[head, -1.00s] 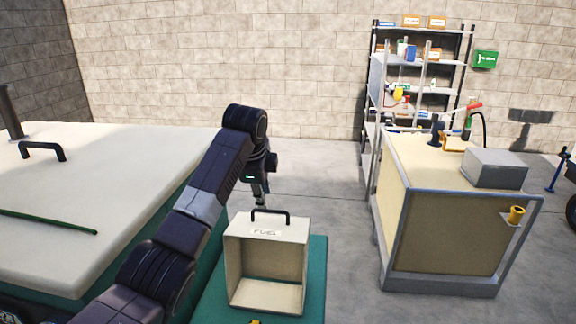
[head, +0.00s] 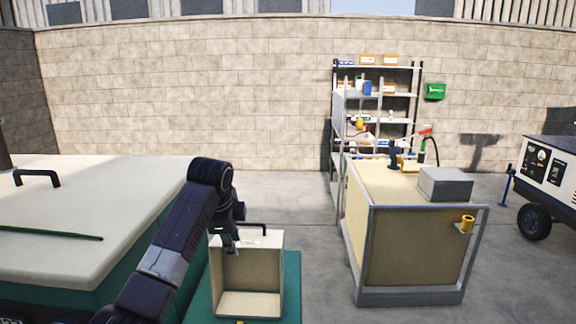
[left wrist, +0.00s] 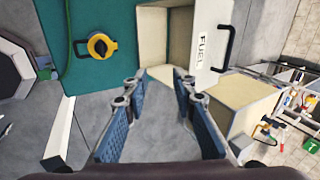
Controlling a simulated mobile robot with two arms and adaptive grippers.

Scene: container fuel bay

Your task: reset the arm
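My left gripper (head: 230,246) hangs fingers down, overlapping the upper left part of the cream FUEL box in the head view. The left wrist view shows its two blue-padded fingers (left wrist: 156,82) spread apart with nothing between them. The FUEL box (head: 263,265) is open at the front, has a black handle on top and stands over a teal surface. A yellow and black cap (left wrist: 101,46) sits on the teal surface there. My right gripper is not in view.
A cream-topped teal housing (head: 90,210) with a black handle is at left. A metal-framed cart (head: 415,250) carrying a grey box (head: 445,184) stands at right. A shelf rack (head: 400,95) is behind. A wheeled generator (head: 550,175) is far right.

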